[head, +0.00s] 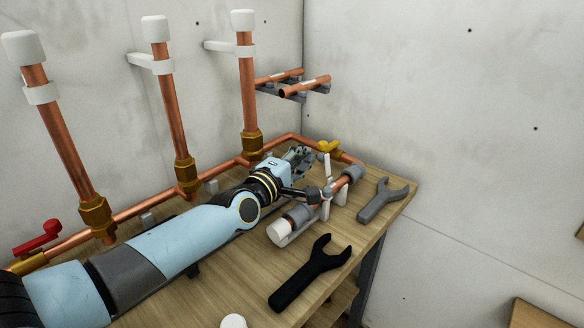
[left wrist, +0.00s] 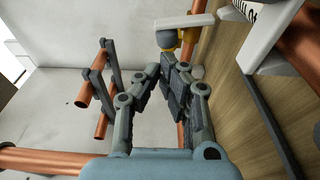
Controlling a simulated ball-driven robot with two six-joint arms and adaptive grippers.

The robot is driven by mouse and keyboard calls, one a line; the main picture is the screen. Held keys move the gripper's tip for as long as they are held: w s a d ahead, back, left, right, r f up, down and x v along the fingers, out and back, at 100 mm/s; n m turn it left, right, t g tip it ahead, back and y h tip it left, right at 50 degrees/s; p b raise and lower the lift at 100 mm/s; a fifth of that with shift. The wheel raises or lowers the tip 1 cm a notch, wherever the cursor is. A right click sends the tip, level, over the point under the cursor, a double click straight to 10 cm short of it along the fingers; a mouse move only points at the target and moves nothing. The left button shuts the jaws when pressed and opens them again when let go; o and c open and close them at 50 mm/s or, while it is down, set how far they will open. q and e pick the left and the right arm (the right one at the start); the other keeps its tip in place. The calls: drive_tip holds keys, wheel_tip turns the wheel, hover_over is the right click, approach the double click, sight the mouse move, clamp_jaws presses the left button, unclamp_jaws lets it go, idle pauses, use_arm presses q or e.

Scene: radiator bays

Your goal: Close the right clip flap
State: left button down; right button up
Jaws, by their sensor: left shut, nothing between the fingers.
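In the left wrist view a white clip with dark lettering (left wrist: 262,35) is at the top right, and a white bar, seemingly a flap (left wrist: 188,21), crosses the top. My left gripper (head: 302,154) is shut and empty, just behind and left of the upright flap. Its fingers (left wrist: 178,82) are below the white bar in the wrist view.
A black wrench (head: 311,272) and a grey wrench (head: 381,200) lie on the bench (head: 240,285). Copper risers (head: 171,115) stand along the wall. Two short pipes (head: 305,86) rest on a wall rack.

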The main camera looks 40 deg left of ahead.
use_arm(q)
drive_tip(key=shift+w, duration=0.6)
use_arm(e)
drive_tip(key=shift+a+f, duration=0.2)
drive_tip(key=shift+a, duration=0.1)
drive_tip(key=shift+a, duration=0.1)
use_arm(q)
drive_tip(key=shift+d+r+m, duration=0.1)
drive_tip(key=shift+r+m, duration=0.05)
drive_tip(key=shift+m, duration=0.55)
drive_tip(key=shift+r+m, duration=0.1)
drive_tip(key=shift+m, duration=0.4)
use_arm(e)
drive_tip(key=shift+d, duration=0.3)
use_arm(q)
drive_tip(key=shift+d+r+m+t, duration=0.2)
drive_tip(key=shift+m+t, duration=0.1)
drive_tip(key=shift+m, duration=0.1)
